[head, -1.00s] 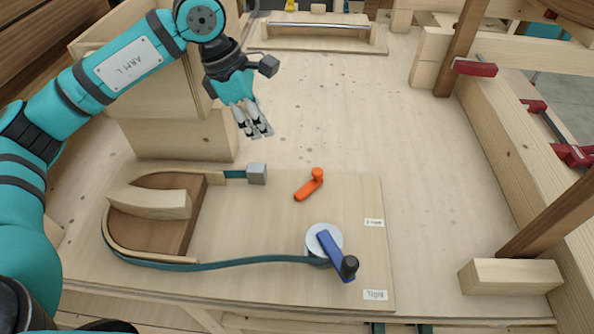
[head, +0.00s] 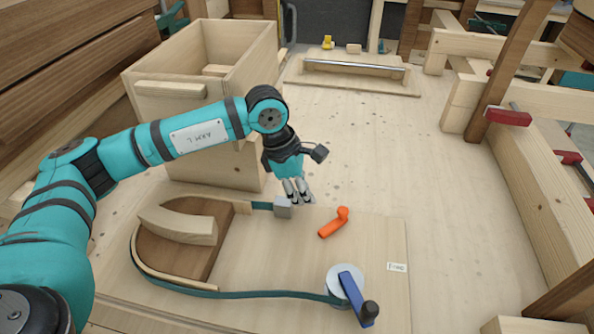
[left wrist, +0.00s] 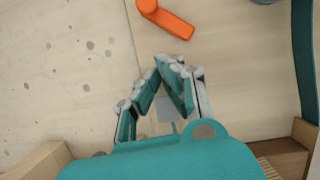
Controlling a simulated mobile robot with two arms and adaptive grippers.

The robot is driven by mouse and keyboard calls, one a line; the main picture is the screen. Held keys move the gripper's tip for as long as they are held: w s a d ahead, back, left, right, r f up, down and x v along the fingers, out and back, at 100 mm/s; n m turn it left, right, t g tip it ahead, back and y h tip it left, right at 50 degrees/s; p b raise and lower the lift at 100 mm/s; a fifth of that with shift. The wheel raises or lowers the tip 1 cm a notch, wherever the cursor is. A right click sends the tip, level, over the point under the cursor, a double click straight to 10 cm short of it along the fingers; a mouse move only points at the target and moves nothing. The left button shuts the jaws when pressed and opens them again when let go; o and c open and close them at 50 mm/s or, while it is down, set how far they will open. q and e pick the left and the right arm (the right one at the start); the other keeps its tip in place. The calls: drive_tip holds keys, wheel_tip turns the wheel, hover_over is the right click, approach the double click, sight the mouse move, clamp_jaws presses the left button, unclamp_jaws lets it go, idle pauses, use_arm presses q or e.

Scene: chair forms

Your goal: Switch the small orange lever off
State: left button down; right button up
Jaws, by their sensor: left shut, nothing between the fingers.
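The small orange lever (head: 334,222) lies on the wooden board (head: 270,257), its knob end toward the upper right. It also shows at the top of the left wrist view (left wrist: 165,18). My left gripper (head: 300,200) is above the board's far edge, left of and slightly beyond the lever. Its fingers are shut and empty, and apart from the lever. In the left wrist view the closed fingertips (left wrist: 172,68) are below the lever. My right gripper is not in view.
A blue crank (head: 354,295) with a black knob sits on a white disc near the board's front. A green strap (head: 230,294) runs from it round a wooden form (head: 180,225) to a grey block (head: 283,208). A wooden box (head: 205,130) stands behind.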

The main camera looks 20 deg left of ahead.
sight(334, 222)
use_arm(q)
drive_tip(key=d, duration=0.1)
drive_tip(key=d+f+p, duration=0.1)
drive_tip(key=w+d, duration=0.1)
drive_tip(key=shift+f+p, duration=0.3)
drive_tip(key=shift+p, duration=0.05)
drive_tip(key=shift+w+d+f, duration=0.15)
drive_tip(key=shift+d+f, duration=0.05)
drive_tip(key=shift+d, duration=0.45)
drive_tip(key=shift+f+b, duration=0.1)
drive_tip(key=shift+b, duration=0.2)
drive_tip(key=shift+w+m, duration=0.1)
drive_tip(key=shift+m, duration=0.2)
drive_tip(key=shift+b, duration=0.45)
